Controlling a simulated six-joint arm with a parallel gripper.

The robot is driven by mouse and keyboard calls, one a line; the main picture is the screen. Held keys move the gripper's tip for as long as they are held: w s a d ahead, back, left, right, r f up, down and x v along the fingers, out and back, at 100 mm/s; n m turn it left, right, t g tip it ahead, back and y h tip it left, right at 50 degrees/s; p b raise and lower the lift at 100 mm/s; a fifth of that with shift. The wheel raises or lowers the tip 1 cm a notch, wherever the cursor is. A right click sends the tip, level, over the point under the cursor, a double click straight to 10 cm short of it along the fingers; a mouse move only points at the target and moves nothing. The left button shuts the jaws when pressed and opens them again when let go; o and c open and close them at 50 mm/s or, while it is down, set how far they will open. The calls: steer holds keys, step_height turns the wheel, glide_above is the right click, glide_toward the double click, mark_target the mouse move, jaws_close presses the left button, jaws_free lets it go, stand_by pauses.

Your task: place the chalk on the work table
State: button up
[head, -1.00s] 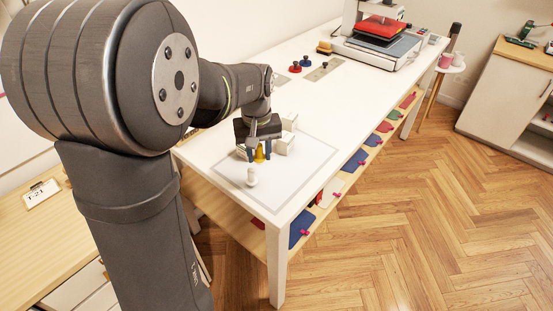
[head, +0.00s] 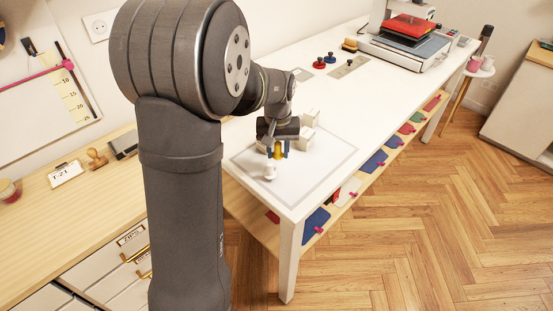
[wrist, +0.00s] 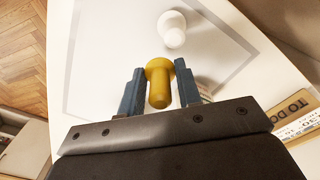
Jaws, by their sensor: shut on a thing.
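The yellow chalk (wrist: 159,88), a rounded peg with a wider head, is between the fingers of my gripper (wrist: 160,92), which is shut on it. In the head view, the chalk (head: 278,152) is in my gripper (head: 277,147), low over the near end of the white work table (head: 330,110). I cannot tell whether it touches the tabletop. A similar white peg (head: 270,172) stands just in front of it, apart from the fingers; it also shows beyond them in the wrist view (wrist: 172,30).
Pale blocks (head: 308,118) stand close behind my gripper. A grey outlined square surrounds this area. The table's middle is clear. A wooden counter (head: 100,210) is at left.

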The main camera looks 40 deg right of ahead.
mark_target(276, 160)
steer(key=shift+w+f, duration=0.4)
steer(key=shift+f, duration=1.8)
steer(key=shift+f, duration=0.1)
steer(key=o, duration=0.9)
steer(key=shift+o, duration=0.2)
step_height(276, 160, up, 11)
steer(key=shift+r, duration=0.1)
steer(key=shift+o, duration=0.6)
steer(key=shift+r, duration=0.5)
